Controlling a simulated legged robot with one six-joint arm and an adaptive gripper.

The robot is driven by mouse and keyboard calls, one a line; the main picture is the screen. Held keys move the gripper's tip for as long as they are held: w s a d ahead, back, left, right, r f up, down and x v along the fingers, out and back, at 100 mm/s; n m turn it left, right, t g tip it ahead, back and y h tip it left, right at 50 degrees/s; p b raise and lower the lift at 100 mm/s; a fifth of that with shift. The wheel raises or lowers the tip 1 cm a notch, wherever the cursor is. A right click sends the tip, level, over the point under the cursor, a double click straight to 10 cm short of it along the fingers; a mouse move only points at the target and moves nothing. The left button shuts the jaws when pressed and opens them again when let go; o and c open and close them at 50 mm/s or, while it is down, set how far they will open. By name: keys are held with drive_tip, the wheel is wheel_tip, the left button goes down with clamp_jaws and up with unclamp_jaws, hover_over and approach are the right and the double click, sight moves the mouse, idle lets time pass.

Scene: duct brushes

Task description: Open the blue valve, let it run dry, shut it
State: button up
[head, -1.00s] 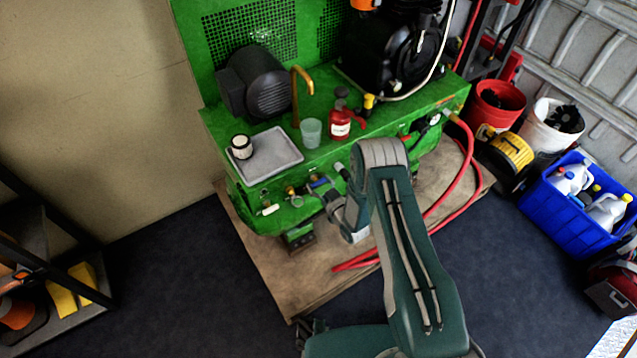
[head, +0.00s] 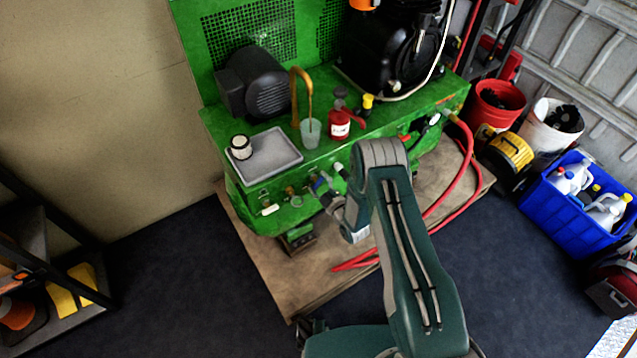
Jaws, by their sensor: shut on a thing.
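The blue valve (head: 321,183) is on the front of the green machine, in a row of valves. Its small handle shows tilted upward. My gripper (head: 327,197) is shut on the blue valve, seen from above and behind, and my arm hides part of it. The brass spout (head: 295,92) stands on the green top. A thin brownish stream runs from its tip down into a clear cup (head: 310,133). The level in the cup cannot be made out.
A red bottle (head: 340,124) stands right of the cup, and a grey tray (head: 280,160) with a small white-and-black jar (head: 241,147) stands left. Other valves (head: 291,194) sit close to the left of my gripper. A red hose (head: 463,178) curves at right.

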drive_tip(key=n, duration=0.4)
drive_tip(key=shift+a+n, duration=0.15)
drive_tip(key=shift+n, duration=0.15)
drive_tip(key=shift+s+n, duration=0.1)
drive_tip(key=shift+n, duration=1.5)
drive_tip(key=shift+f, duration=0.15)
drive_tip(key=o, duration=1)
drive_tip(key=shift+a, duration=0.1)
